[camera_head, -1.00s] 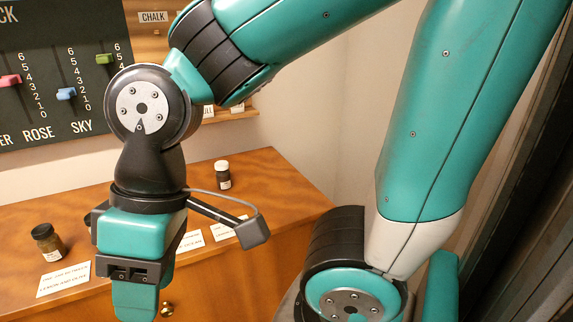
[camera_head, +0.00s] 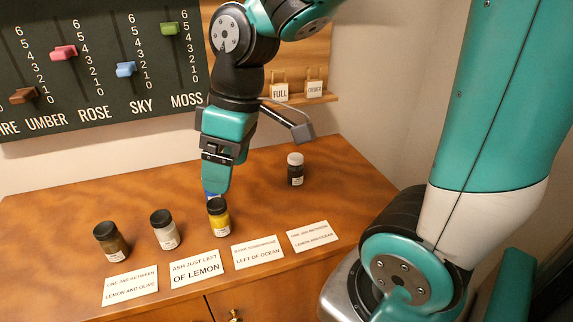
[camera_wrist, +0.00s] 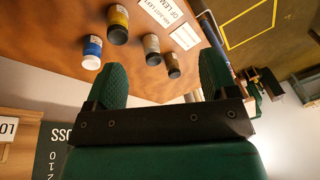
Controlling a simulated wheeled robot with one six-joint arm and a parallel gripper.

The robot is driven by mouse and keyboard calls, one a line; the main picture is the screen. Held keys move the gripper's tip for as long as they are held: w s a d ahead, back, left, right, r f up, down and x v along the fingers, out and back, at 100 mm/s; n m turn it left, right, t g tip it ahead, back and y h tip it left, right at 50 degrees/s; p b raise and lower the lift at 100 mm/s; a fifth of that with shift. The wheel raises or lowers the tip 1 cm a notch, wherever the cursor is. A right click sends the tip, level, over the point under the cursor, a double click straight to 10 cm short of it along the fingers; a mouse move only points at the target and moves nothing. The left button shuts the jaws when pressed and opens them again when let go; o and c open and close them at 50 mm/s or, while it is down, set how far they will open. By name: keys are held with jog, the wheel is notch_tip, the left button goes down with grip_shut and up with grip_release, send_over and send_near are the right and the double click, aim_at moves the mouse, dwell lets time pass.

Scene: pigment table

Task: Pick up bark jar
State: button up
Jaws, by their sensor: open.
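No jar label is legible, so I cannot tell for sure which jar is the bark jar. A dark jar with a pale cap (camera_head: 295,170) stands alone at the back right of the table. A brownish jar with a black cap (camera_head: 109,240) stands at the front left; a brown jar also shows in the wrist view (camera_wrist: 172,65).
A grey jar (camera_head: 165,232) stands between the brownish and yellow jars. Several cards, one of them the lemon card (camera_head: 195,268), lie along the table's front edge. A slider board (camera_head: 100,60) and a shelf with small tags (camera_head: 313,89) are behind. The table's right part is mostly clear.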

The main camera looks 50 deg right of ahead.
jog(key=w+d+h+p, duration=0.1)
jog(key=w+d, duration=0.6)
jog(key=d, duration=0.6)
jog(key=h+p, duration=0.1)
jog(key=h, duration=0.1)
send_over(295, 157)
notch_tip(295, 157, down, 3)
jog(key=shift+n+g, duration=0.4)
jog(key=f+p, duration=0.1)
jog(key=f, duration=0.9)
jog(key=shift+s, duration=0.2)
jog(key=shift+w+d+f+p, duration=0.1)
jog(key=shift+f+p, duration=0.2)
jog(key=shift+f, duration=1.15)
jog(key=shift+w+f+p, duration=0.1)
jog(key=shift+f+p, duration=0.15)
jog(key=shift+f, duration=1.2)
jog(key=c, duration=1)
jog(key=shift+r, duration=0.1)
jog(key=shift+c, duration=0.2)
